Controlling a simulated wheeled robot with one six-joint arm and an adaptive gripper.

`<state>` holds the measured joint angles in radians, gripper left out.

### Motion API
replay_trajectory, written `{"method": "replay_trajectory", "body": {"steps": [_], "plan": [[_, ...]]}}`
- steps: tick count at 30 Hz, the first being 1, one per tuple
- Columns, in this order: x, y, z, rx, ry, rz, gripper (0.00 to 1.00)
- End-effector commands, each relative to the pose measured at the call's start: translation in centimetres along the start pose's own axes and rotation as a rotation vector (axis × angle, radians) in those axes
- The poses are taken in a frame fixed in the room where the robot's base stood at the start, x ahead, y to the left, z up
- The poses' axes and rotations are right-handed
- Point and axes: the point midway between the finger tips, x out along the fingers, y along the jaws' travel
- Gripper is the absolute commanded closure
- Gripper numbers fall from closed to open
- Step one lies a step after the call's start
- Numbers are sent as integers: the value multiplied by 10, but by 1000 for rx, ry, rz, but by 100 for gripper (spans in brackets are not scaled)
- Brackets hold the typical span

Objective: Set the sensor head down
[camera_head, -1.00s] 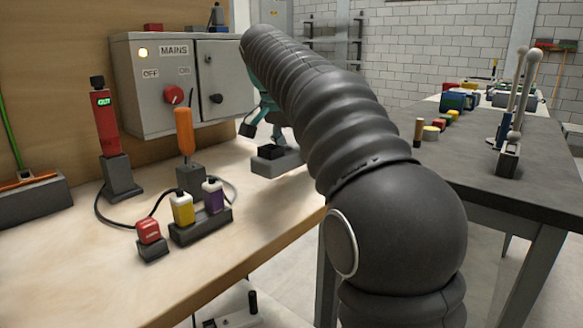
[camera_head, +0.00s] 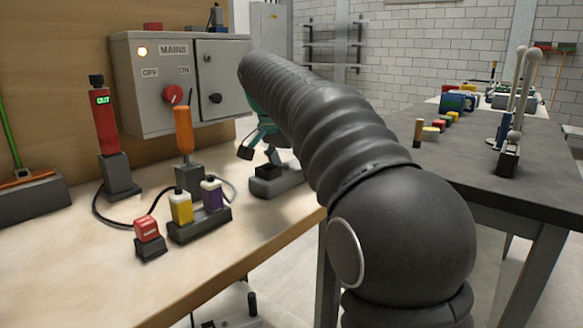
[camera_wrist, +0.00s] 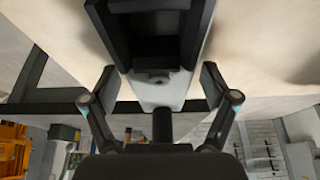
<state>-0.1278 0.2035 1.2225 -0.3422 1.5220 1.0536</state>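My gripper (camera_head: 259,148), with teal links and dark fingertips, is over the workbench, partly behind my dark arm in the head view. Its fingers stand spread apart in the wrist view (camera_wrist: 159,86), with clear gaps between them and the grey piece in the middle. A low grey block with a dark part on top (camera_head: 276,183) sits on the bench just below the fingers. In the wrist view a grey body with a dark, hollow top part (camera_wrist: 155,35) lies ahead of the fingers. I cannot tell which part of it is the sensor head.
A grey mains box (camera_head: 180,85) stands at the back. A red tester (camera_head: 107,125), an orange-handled tool (camera_head: 184,130) and a socket block with yellow and purple plugs (camera_head: 200,225) stand left of the gripper. A dark table (camera_head: 480,160) is at right.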

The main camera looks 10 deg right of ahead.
Motion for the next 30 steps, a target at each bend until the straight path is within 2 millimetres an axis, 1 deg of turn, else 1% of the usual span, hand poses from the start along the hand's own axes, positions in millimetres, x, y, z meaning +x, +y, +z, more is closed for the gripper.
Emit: {"method": "replay_trajectory", "body": {"steps": [7,11,14,24,27,30], "plan": [[0,0,0,0,0,0,13],[-7,0,-1,0,1,-1,13],[-20,-1,-1,-1,1,-2,13],[-89,-1,-2,0,1,-3,13],[-104,-1,-1,-1,0,-2,13],[-112,-1,-1,0,0,-1,13]]}}
